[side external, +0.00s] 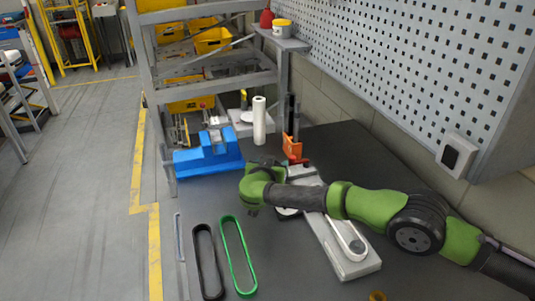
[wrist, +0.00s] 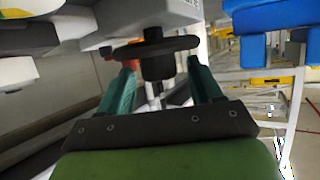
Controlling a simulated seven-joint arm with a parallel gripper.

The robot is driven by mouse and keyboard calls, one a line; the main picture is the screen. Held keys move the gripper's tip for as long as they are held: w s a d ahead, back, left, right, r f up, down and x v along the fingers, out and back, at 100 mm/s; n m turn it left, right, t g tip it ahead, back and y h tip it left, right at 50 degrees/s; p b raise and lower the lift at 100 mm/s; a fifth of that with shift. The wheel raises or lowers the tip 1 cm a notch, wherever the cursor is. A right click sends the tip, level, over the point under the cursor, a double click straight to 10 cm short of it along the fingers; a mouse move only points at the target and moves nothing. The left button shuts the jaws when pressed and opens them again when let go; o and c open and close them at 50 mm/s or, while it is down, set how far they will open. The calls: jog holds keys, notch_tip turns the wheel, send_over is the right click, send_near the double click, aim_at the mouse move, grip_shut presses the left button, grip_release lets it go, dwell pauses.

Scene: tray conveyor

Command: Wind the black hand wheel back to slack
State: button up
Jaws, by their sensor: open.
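The black hand wheel (wrist: 150,48) shows in the wrist view as a dark disc with a hub, under the grey body of the tray conveyor (wrist: 128,20). My gripper (wrist: 160,72) is open, its two green fingers on either side of the wheel's hub, with the tips close to the rim. I cannot tell whether they touch it. In the side view my gripper (side external: 254,208) hangs at the left of the conveyor (side external: 350,267), which carries a white belt (side external: 346,236). My arm hides much of the conveyor there, and I cannot make out the wheel clearly.
A black belt (side external: 207,262) and a green belt (side external: 238,256) lie on the dark bench at the front left. A blue fixture (side external: 208,155), a white cylinder (side external: 259,121) and an orange stand (side external: 292,147) are behind. A perforated wall panel (side external: 420,70) bounds the right.

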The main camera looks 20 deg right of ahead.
jog(key=shift+c, duration=0.2)
jog(key=c, duration=1)
jog(key=shift+d+n+t+y, duration=0.1)
jog(key=shift+n+t+y, duration=0.2)
jog(key=shift+n+y, duration=0.2)
jog(key=shift+s+d+n+t+y, duration=0.15)
jog(key=shift+n+t+y, duration=0.25)
jog(key=shift+n+y, duration=0.75)
jog(key=n+y, duration=0.3)
jog(key=shift+d+y, duration=0.25)
jog(key=shift+d, duration=0.05)
jog(key=shift+n+y, duration=0.65)
jog(key=shift+y, duration=0.15)
jog(key=shift+r+y, duration=0.1)
jog(key=shift+y, duration=0.2)
jog(key=o, duration=1)
